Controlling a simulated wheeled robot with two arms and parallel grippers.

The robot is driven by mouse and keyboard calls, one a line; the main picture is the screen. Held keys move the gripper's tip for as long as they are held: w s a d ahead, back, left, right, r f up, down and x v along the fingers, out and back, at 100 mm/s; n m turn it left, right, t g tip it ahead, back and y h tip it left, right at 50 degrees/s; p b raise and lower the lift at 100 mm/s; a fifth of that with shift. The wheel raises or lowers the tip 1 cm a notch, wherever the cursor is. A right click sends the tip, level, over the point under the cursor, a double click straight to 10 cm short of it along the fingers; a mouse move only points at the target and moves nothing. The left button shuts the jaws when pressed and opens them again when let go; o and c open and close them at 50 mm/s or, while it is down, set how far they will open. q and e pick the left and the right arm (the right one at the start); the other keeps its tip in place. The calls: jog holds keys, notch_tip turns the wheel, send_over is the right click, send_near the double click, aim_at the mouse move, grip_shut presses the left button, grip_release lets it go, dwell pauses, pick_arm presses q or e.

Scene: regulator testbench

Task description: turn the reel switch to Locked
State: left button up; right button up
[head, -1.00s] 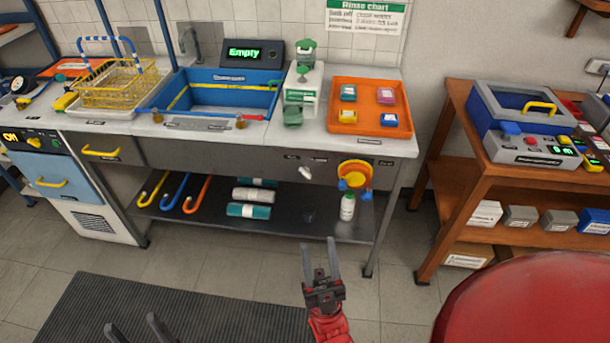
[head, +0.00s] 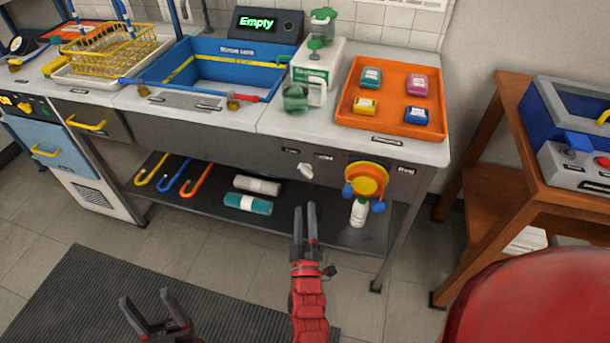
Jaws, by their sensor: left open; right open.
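The reel switch (head: 305,171) is a small white knob on the grey front panel of the bench, left of the yellow and orange reel (head: 367,182). Small labels sit above it, too small to read, so I cannot tell its setting. My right gripper (head: 305,210) is below the switch in the picture, fingers pointing up toward it, open with a narrow gap and apart from the knob. My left gripper (head: 146,298) is open and empty at the lower left, over the floor mat.
An orange tray (head: 390,136) with small coloured blocks and a blue sink (head: 212,75) are on the benchtop. A wooden table (head: 497,125) stands at the right.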

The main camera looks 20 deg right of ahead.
aim_at(304, 174)
jog(key=x, duration=1.1)
jog(key=shift+w, duration=0.2)
grip_shut()
